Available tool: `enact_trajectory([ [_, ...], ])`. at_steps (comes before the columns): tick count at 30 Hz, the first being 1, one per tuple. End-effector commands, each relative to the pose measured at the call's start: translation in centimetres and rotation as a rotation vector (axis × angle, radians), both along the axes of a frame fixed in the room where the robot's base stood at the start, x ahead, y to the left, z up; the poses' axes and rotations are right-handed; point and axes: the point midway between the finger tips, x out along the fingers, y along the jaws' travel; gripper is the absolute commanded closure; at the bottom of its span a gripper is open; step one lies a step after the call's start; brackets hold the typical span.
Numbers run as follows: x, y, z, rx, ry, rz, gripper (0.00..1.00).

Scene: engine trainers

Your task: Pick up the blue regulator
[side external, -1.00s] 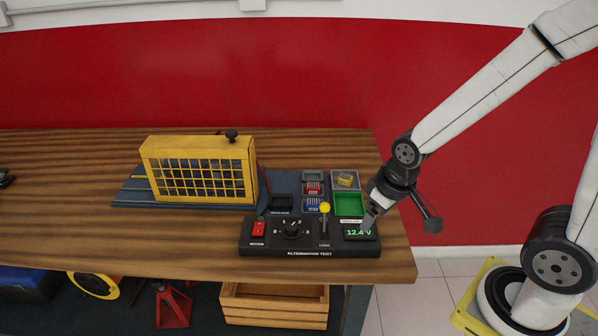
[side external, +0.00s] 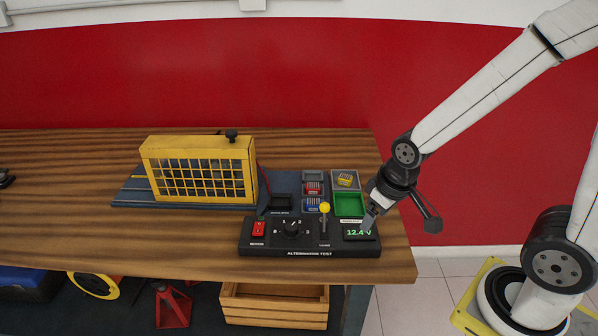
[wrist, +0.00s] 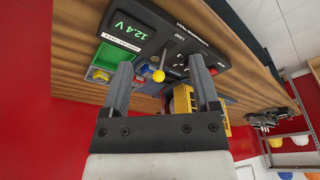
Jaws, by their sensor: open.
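The blue regulator (side external: 312,205) sits in the lowest small grey slot behind the test panel, just left of the green tray. In the wrist view, small blue and red parts show beside the left finger, partly hidden by it. My gripper (side external: 369,222) is open and empty, above the right end of the panel near its display, to the right of the blue regulator. In the wrist view my gripper (wrist: 163,75) shows its two fingers well apart with nothing between them but the panel beyond.
A red regulator (side external: 313,188) sits behind the blue one. A yellow part (side external: 345,180) sits in a grey tray. The green tray (side external: 349,205) is empty. The black panel (side external: 275,245) has a yellow-knobbed lever (side external: 325,208). A yellow cage (side external: 200,170) stands left.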

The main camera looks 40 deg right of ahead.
Motion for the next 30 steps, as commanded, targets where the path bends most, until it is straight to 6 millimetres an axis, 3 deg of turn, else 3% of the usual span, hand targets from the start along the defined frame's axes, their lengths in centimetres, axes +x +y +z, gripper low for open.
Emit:
enact_trajectory([
  [10,0.1,0.0,0.0,0.001,0.000,0.002,0.15],
  [16,1.1,-0.2,-0.1,0.001,0.008,0.036,0.15],
  [30,8.5,-2.3,-1.3,0.028,0.018,0.305,0.15],
])
